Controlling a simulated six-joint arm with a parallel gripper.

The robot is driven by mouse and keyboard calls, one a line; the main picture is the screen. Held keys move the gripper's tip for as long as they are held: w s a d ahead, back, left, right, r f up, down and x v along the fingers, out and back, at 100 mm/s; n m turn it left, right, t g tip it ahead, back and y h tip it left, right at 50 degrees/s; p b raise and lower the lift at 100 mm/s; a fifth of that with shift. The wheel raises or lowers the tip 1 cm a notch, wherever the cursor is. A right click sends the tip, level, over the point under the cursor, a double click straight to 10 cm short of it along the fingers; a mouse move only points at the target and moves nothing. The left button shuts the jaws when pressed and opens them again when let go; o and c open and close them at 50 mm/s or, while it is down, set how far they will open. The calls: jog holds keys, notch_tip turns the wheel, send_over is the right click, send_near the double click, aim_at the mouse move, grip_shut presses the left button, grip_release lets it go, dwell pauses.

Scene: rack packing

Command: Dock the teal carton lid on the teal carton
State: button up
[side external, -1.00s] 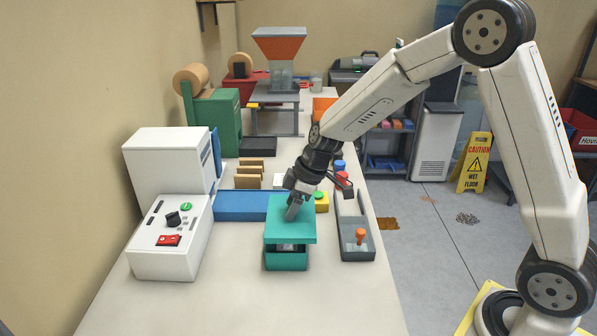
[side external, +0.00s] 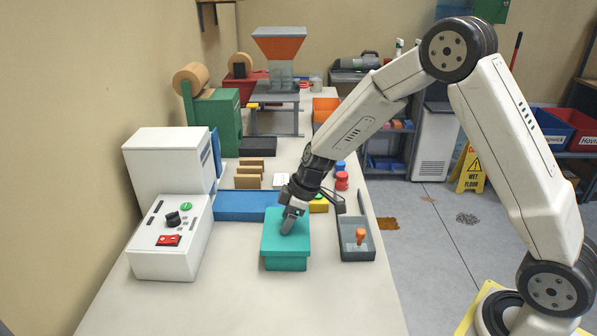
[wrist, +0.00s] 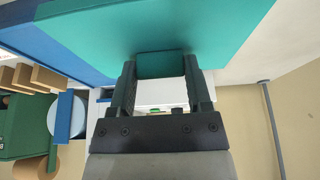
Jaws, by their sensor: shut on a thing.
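The teal carton lid (side external: 274,242) lies level over the teal carton (side external: 286,264) on the bench in the side view. It lines up closely with the carton, and no gap shows at the front from here; I cannot tell if it is fully seated. My gripper (side external: 289,226) is above the lid, tilted, and shut on its raised grip. In the wrist view the lid (wrist: 215,25) fills the top, and my two fingers (wrist: 160,78) hold its teal grip between them. The carton's inside is hidden.
A white control box (side external: 170,245) stands left of the carton. A blue strip (side external: 245,206) lies behind, with brown blocks (side external: 248,180) farther back. The bench in front is clear.

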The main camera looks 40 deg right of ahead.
jog(key=shift+f, duration=0.6)
jog(key=o, duration=1.2)
jog(key=shift+o, duration=0.2)
jog(key=shift+r, duration=0.1)
jog(key=shift+r, duration=0.75)
jog(key=v, duration=1.1)
jog(key=shift+s+d+r, duration=0.15)
jog(key=shift+r, duration=0.05)
jog(key=s+f+m+h, duration=0.1)
jog(key=s+f+m, duration=0.2)
jog(key=s, duration=0.5)
jog(key=s+f+m+h, duration=0.2)
jog(key=s+m, duration=0.4)
jog(key=s, duration=0.3)
jog(key=shift+s+f+g, duration=0.2)
jog(key=shift+f+g, duration=0.1)
jog(key=shift+f, duration=0.4)
